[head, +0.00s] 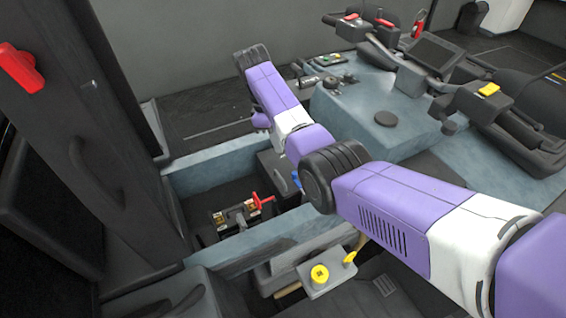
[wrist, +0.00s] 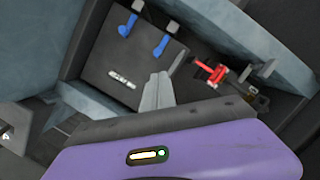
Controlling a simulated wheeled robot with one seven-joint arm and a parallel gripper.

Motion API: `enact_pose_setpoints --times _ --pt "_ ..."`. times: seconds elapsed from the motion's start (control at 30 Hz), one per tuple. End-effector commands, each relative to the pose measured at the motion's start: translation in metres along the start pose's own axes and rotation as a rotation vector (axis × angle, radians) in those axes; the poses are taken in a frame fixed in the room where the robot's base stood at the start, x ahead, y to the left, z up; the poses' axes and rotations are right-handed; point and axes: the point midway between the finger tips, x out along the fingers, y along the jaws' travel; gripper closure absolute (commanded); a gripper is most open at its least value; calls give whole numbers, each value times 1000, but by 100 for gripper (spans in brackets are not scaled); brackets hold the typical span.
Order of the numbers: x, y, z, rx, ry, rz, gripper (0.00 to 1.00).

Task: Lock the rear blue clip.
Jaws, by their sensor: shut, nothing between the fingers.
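Two blue clips show in the wrist view, an upper left one (wrist: 128,25) and a lower right one (wrist: 160,47). Both are on a dark box (wrist: 105,70) with a white label; I cannot tell which is the rear one, nor whether either is locked. In the head view only a bit of blue clip (head: 297,181) shows beside my arm. My gripper (wrist: 159,82) is shut and empty. In the wrist view its fingertips appear over the box, below the lower right clip and apart from both clips. In the head view my arm hides the fingertips.
A red-handled part (head: 262,203) is in the recess beside the box; it also shows in the wrist view (wrist: 210,71). Blue-grey walls (wrist: 245,40) edge the recess. A panel with a yellow knob (head: 319,273) is in front. A handlebar console (head: 432,55) stands behind right.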

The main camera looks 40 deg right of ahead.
Motion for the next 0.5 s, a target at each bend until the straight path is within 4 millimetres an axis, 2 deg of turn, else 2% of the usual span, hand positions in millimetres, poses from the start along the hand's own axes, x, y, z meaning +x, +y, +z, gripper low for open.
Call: enact_pose_setpoints --times 0.33,0.5 --pt "2 0 -1 -7 2 2 100" --pt "18 0 -1 -7 1 1 100"
